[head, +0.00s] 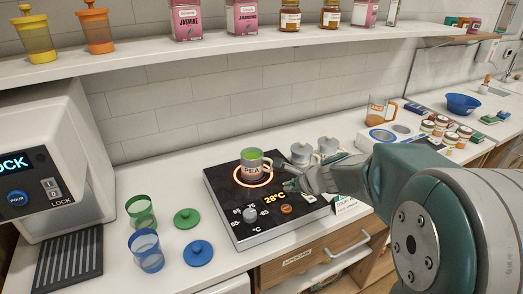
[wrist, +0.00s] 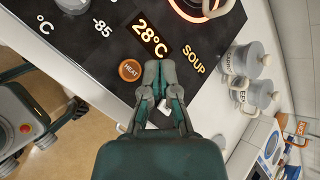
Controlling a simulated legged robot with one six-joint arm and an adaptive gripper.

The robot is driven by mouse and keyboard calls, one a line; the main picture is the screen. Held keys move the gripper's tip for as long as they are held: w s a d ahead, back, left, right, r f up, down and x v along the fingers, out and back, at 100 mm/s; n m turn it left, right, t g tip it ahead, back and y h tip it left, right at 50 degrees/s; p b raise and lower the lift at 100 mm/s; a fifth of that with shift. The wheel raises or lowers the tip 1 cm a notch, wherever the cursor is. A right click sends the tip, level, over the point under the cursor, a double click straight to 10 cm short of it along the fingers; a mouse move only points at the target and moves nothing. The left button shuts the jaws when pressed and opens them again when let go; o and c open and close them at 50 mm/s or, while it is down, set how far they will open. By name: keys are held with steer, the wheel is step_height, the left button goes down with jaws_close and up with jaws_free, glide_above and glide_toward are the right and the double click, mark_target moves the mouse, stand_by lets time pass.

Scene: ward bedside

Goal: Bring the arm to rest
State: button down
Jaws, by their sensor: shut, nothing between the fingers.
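My gripper (head: 294,181) is shut and empty, with its fingertips over the right part of the black hot plate (head: 222,190) in the head view. In the wrist view my gripper (wrist: 162,68) has its fingers together, beside the orange HEAT button (wrist: 130,70) and the lit 28°C display (wrist: 151,37). I cannot tell whether the fingertips touch the plate. My arm reaches in from the lower right. A grey pot marked PEA (head: 252,168), with green contents, stands on the glowing orange ring.
Grey lidded pots (head: 301,152) stand close behind my gripper. Left of the plate are a green cup (head: 140,212), a blue cup (head: 146,252) and their loose lids. A dispenser (head: 55,165) stands at far left. A shelf (head: 180,52) with jars and boxes hangs above.

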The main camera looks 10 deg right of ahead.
steer(key=s+a+r+n+g, duration=0.1)
steer(key=s+a+r+n, duration=0.15)
steer(key=s+n, duration=0.4)
steer(key=s+a+r+n+g, duration=0.1)
steer(key=s+a+r+n, duration=0.15)
steer(key=s+n, duration=0.35)
steer(key=s+d+n+h, duration=0.2)
steer(key=s+n, duration=0.2)
steer(key=s, duration=0.3)
steer(key=s+d+r+n+h, duration=0.1)
steer(key=s+d+n+h, duration=0.1)
steer(key=s+n, duration=0.2)
steer(key=s, duration=0.3)
steer(key=shift+s+d+r+h, duration=0.15)
steer(key=shift+s+d+h, duration=0.15)
steer(key=shift+s, duration=0.05)
